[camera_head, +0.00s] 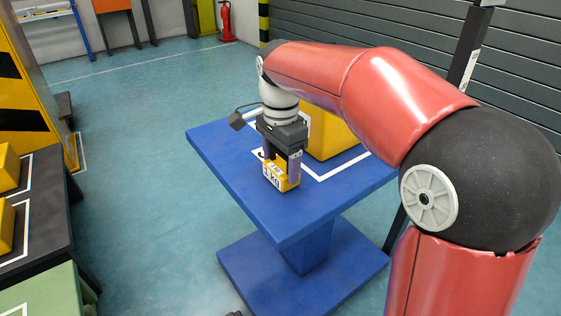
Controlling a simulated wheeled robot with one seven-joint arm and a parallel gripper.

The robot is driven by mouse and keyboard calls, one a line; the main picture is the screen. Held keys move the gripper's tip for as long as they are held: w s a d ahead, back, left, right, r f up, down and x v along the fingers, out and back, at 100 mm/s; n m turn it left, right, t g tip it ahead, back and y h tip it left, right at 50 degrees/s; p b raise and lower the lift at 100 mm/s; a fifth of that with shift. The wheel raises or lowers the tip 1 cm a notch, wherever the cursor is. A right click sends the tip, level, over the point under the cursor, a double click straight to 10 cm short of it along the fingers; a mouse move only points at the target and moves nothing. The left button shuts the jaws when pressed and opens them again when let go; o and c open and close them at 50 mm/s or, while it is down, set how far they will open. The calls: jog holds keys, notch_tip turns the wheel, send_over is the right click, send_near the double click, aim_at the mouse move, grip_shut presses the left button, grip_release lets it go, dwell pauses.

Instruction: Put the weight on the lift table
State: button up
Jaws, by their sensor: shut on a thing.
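The lift table (233,163) is blue, with a white outline on its top and a blue column and base below. My gripper (281,171) is over the left-middle part of the table top. It is shut on a small yellow weight (276,182) with a white label. The weight is upright, at or just above the table top, outside the white outline; I cannot tell whether it touches. A larger yellow block (330,136) stands inside the outline, partly hidden behind my gripper and arm.
At the left, a dark table (50,215) bears yellow blocks (6,168) near white outlines. A yellow and black striped structure (30,90) stands behind it. A dark post (470,60) rises at the right. The floor left of the lift table is clear.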

dwell(0.3)
jog(key=o, duration=1.8)
jog(key=shift+f, duration=0.1)
jog(key=shift+c, duration=0.2)
notch_tip(320, 180, up, 12)
jog(key=shift+r+p, duration=0.15)
jog(key=shift+p, duration=1.05)
jog(key=s+d+f+n+t, duration=0.2)
jog(key=s+d+f+n, duration=0.3)
jog(key=s, duration=0.5)
jog(key=s+d+f+n+t, duration=0.3)
jog(key=s+d+f+n, duration=0.3)
jog(key=s+d+f, duration=0.2)
jog(key=shift+s+d+t, duration=0.3)
jog(key=shift+s+d, duration=0.05)
jog(key=shift+s, duration=0.85)
jog(key=shift+f, duration=0.1)
